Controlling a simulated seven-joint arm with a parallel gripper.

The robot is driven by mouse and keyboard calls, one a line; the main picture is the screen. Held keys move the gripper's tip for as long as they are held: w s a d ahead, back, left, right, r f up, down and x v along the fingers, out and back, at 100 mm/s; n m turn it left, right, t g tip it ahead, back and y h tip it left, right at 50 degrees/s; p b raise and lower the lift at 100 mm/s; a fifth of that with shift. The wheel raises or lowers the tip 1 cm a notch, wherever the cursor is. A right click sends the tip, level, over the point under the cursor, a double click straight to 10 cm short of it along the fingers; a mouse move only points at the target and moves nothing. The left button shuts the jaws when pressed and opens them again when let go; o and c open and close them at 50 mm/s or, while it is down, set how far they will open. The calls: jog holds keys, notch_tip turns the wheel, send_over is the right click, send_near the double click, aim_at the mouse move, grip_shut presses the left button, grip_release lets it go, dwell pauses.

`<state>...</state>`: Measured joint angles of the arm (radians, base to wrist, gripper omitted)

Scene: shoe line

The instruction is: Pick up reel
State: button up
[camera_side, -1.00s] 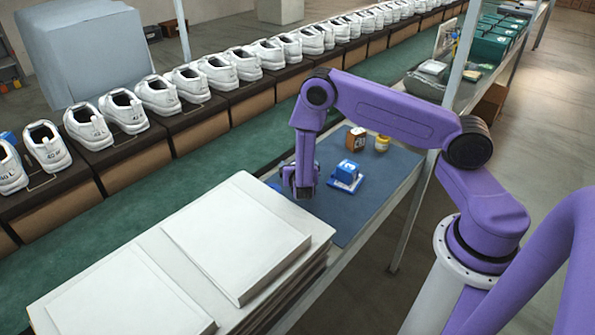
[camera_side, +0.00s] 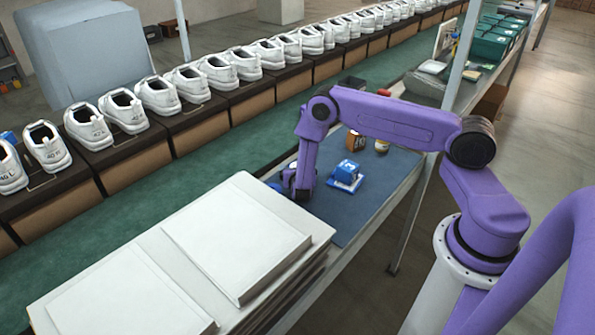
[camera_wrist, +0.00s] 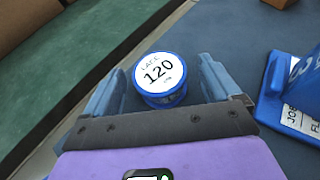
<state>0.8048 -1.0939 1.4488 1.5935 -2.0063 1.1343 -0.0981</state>
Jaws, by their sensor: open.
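The reel (camera_wrist: 162,78) is blue, with a round white top label reading "LACE 120". It sits on the blue mat in the wrist view. My gripper (camera_wrist: 162,68) is open, with one finger to the left of the reel and one to the right. Small gaps appear between the reel and both fingers, so it is not gripped. In the side view my gripper (camera_side: 296,194) is low over the near left part of the mat and mostly hides the reel.
A brown box (camera_side: 355,141) and a small jar (camera_side: 381,146) stand farther back. White stacked boards (camera_side: 235,235) lie in front. A green conveyor (camera_side: 205,175) runs behind.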

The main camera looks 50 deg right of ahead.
jog(key=shift+c, duration=0.3)
jog(key=c, duration=1)
jog(key=shift+c, duration=0.5)
jog(key=shift+r, duration=0.2)
